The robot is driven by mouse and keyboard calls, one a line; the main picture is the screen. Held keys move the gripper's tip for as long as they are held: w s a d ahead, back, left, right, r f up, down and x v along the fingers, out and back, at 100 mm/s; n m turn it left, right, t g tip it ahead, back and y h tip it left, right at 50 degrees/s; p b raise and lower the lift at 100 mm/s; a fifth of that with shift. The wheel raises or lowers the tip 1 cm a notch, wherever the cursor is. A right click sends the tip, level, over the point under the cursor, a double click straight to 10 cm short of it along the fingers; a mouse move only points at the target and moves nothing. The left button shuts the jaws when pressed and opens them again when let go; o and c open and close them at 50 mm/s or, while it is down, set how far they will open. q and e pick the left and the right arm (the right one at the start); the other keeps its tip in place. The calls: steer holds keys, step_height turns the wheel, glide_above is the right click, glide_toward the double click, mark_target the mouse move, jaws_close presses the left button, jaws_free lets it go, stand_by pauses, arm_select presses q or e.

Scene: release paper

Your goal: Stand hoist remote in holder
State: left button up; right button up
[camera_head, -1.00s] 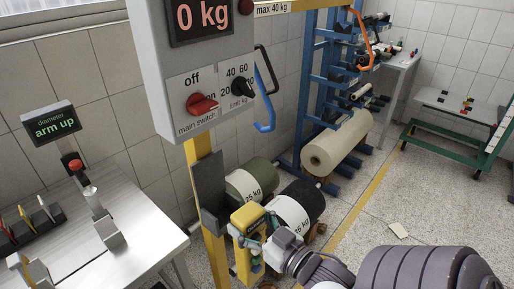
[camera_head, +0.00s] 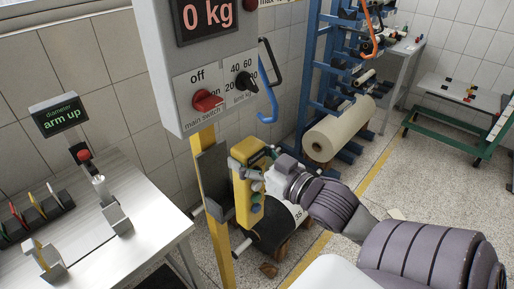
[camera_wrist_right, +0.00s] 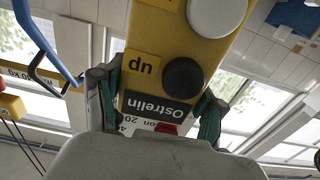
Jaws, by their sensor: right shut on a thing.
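The yellow hoist remote (camera_head: 243,200) stands roughly upright in the air, just right of the yellow post. It shows close up in the right wrist view (camera_wrist_right: 150,62), with a pale button, a black button and a dark label. My right gripper (camera_head: 259,178) is shut on it from the right; its fingers (camera_wrist_right: 155,105) lie on both sides of the remote. A dark grey plate (camera_head: 211,182) on the post, apparently the holder, is left of the remote. I cannot tell whether the remote touches it. My left gripper is not in view.
The grey hoist panel (camera_head: 178,85) reads 0 kg above the post (camera_head: 221,250). A blue hook (camera_head: 268,103) hangs at its right. A metal table (camera_head: 150,235) is at left. A dark roll (camera_head: 270,235) lies behind the remote; a beige roll (camera_head: 338,130) is on the blue rack.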

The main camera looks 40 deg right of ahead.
steer(key=shift+w+b, duration=0.3)
steer(key=shift+w, duration=0.2)
steer(key=w+b, duration=0.2)
steer(key=b, duration=0.1)
steer(key=shift+a, duration=0.15)
steer(key=shift+w+r, duration=0.15)
steer(key=shift+w, duration=0.55)
steer(key=w, duration=0.6)
steer(key=shift+a+f+b, duration=0.25)
steer(key=shift+a+b, duration=0.05)
steer(key=shift+f+b, duration=0.8)
steer(key=shift+f, duration=0.6)
steer(key=o, duration=1.9)
steer(key=shift+s, duration=0.1)
